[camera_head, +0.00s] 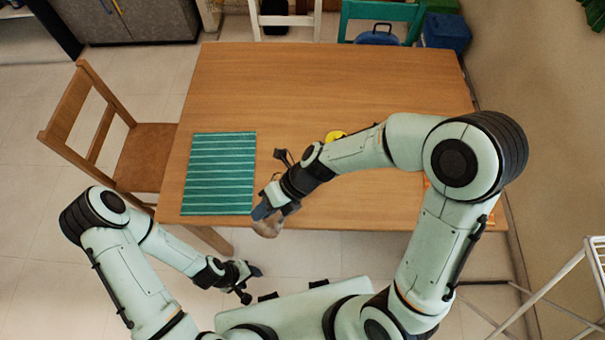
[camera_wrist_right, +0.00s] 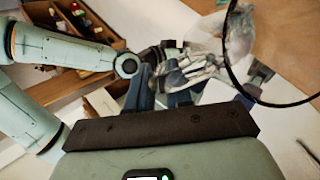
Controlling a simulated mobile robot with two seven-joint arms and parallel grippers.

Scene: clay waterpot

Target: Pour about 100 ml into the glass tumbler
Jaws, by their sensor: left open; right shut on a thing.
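My right gripper (camera_head: 264,209) is shut on a small, see-through, grey-brown vessel (camera_head: 268,226) just past the table's near edge. It looks like the glass tumbler, but its shape is partly hidden by the fingers. In the right wrist view, glassy grey highlights (camera_wrist_right: 186,72) show between the blue fingers of the right gripper (camera_wrist_right: 192,92). Whether it holds water I cannot tell. My left gripper (camera_head: 247,272) is open and empty, lower in the head view and apart from the vessel. I see no clay waterpot; the right arm covers part of the table.
The wooden table (camera_head: 290,85) is mostly bare. A green striped mat (camera_head: 219,175) lies at its left. A yellow thing (camera_head: 335,135) is partly hidden by my right forearm. A wooden chair (camera_head: 145,150) stands at the left. A white rack (camera_head: 590,270) stands at lower right.

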